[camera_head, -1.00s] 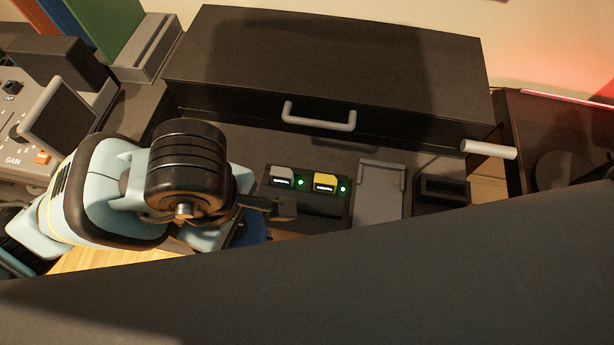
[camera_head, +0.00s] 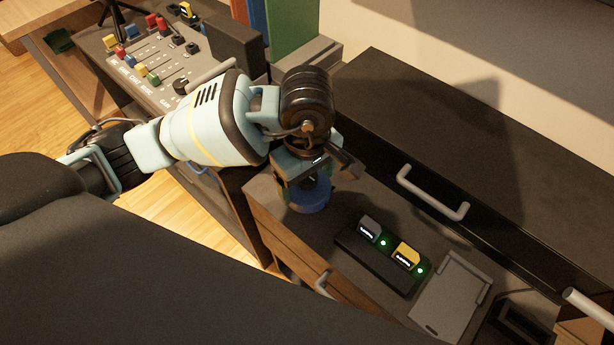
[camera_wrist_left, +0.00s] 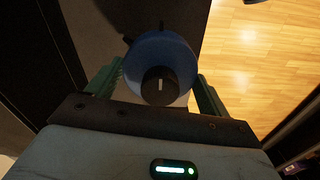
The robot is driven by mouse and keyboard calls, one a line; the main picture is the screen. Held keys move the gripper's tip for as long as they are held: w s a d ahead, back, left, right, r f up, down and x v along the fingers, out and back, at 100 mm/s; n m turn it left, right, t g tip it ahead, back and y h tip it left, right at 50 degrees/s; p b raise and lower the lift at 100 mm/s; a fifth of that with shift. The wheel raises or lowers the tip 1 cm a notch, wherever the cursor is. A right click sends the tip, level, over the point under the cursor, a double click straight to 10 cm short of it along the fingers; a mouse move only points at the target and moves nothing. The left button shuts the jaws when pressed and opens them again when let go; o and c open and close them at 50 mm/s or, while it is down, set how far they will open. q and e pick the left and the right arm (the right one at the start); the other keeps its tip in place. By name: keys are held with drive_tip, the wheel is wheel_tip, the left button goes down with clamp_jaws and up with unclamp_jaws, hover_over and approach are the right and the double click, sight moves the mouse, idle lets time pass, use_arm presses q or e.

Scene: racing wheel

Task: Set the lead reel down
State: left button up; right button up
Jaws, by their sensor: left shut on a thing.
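The lead reel appears to be the blue round thing (camera_head: 309,202) low between the fingers of my left gripper (camera_head: 311,182) in the head view. It is partly hidden by the gripper. In the left wrist view the blue reel (camera_wrist_left: 178,48), with a black hub, sits between the green fingers of the gripper (camera_wrist_left: 160,75). The gripper is shut on it, over the left end of the dark desk top (camera_head: 262,190). I cannot tell whether the reel touches the desk. My right gripper is not in view.
A black holder (camera_head: 378,262) with a grey and a yellow block and green lights stands to the right. Beyond are a grey tray (camera_head: 450,290) and a dark cabinet with a handle (camera_head: 432,193). A mixer console (camera_head: 150,60) stands at upper left.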

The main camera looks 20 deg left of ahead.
use_arm(q)
drive_tip(key=shift+w+a, duration=0.25)
drive_tip(key=shift+w, duration=0.45)
drive_tip(key=shift+w+a, duration=0.1)
drive_tip(key=shift+w, duration=0.1)
drive_tip(key=shift+w+a+f, duration=0.1)
drive_tip(key=shift+w+f, duration=0.1)
drive_tip(key=shift+f, duration=0.05)
wheel_tip(320, 180, down, 3)
drive_tip(key=shift+f, duration=0.1)
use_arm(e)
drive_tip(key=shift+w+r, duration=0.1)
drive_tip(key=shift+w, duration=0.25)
use_arm(q)
drive_tip(key=shift+f, duration=0.2)
drive_tip(key=o, duration=1.3)
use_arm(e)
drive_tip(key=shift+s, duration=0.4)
use_arm(q)
drive_tip(key=shift+o, duration=0.2)
drive_tip(key=shift+r, duration=0.1)
